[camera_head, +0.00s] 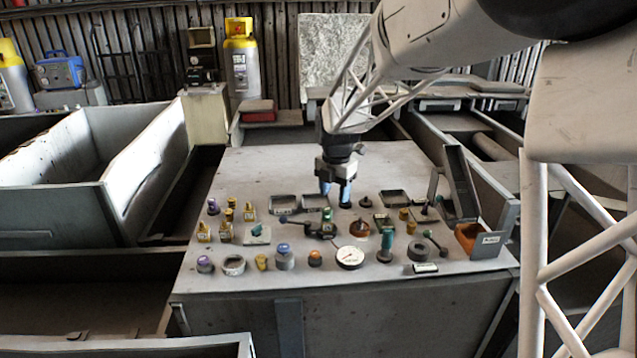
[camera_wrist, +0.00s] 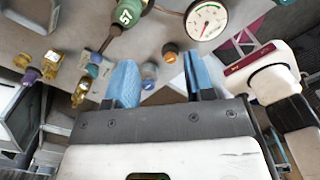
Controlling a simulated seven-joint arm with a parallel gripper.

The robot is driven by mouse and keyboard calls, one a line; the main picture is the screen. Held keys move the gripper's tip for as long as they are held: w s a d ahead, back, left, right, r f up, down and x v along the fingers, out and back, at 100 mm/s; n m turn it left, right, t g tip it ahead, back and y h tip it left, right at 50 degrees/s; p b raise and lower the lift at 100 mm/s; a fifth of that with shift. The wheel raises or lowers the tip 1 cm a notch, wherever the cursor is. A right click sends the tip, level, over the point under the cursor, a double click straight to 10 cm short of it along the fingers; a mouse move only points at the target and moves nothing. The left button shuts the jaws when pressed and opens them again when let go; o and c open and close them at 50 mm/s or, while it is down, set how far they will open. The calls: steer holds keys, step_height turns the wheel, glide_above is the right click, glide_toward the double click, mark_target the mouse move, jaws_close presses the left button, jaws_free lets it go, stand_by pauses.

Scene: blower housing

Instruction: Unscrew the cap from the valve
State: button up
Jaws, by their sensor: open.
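My gripper (camera_head: 336,190) hangs above the middle of the table with its blue fingers apart and nothing between them. In the wrist view its fingers (camera_wrist: 160,78) are spread and point toward the table. Small brass valves (camera_head: 225,232) stand at the table's left; they also show at the left of the wrist view (camera_wrist: 50,64). A purple cap (camera_head: 213,205) stands near them. A grey cylinder with a blue top (camera_head: 284,257) stands near the front; a blue-topped part (camera_wrist: 150,71) shows between the fingers in the wrist view, apart from them. I cannot tell which cap is meant.
The table (camera_head: 250,165) is crowded with small parts near its front. A round gauge (camera_head: 350,257), an orange-topped part (camera_head: 315,258) and a green-handled tool (camera_head: 386,245) stand there. An open orange box (camera_head: 478,238) is at the right. The back of the table is clear.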

mark_target(327, 209)
steer(key=w+f+n, duration=0.1)
steer(key=w+a+f+n, duration=0.1)
steer(key=w, duration=0.1)
steer(key=w+f+n, duration=0.1)
steer(key=shift+w+a, duration=0.2)
steer(key=shift+w, duration=0.1)
stand_by(0.4)
steer(key=m, duration=0.6)
steer(key=shift+m, duration=0.3)
steer(key=m, duration=0.6)
steer(key=shift+m, duration=0.3)
steer(key=shift+f, duration=3.55)
